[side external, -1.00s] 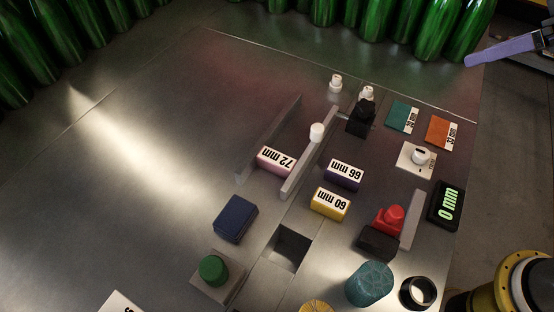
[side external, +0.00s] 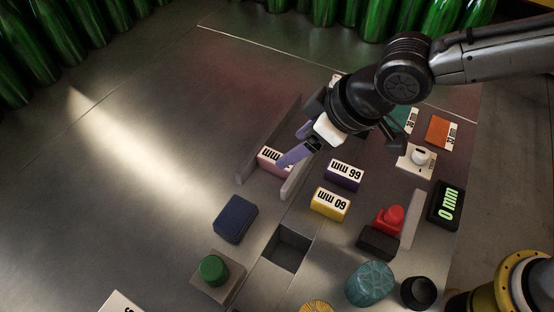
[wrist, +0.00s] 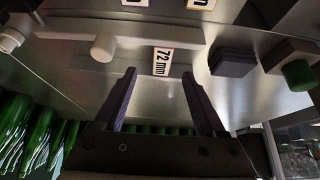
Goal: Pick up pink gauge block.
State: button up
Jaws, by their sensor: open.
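The pink gauge block (side external: 265,167), with a white "72 mm" label, lies between two low grey rails in the side external view. Its right part is hidden behind my gripper. In the wrist view its label (wrist: 161,62) shows ahead, between the two fingertips. My gripper (side external: 291,147) has purple fingers, spread open with nothing between them in the wrist view (wrist: 158,76). It hangs over the rails near the block. I cannot tell whether a finger touches the block.
The grey rails (side external: 294,184) stand close beside the block. A purple 66 mm block (side external: 343,180) and a yellow 60 mm block (side external: 328,211) lie to the right. A dark blue block (side external: 235,219) and a square hole (side external: 287,249) are nearer. The metal table at left is clear.

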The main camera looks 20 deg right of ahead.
jog(key=shift+x, duration=3.6)
jog(key=shift+s+a, duration=0.1)
jog(key=shift+a, duration=0.05)
jog(key=shift+r, duration=0.1)
grip_shut()
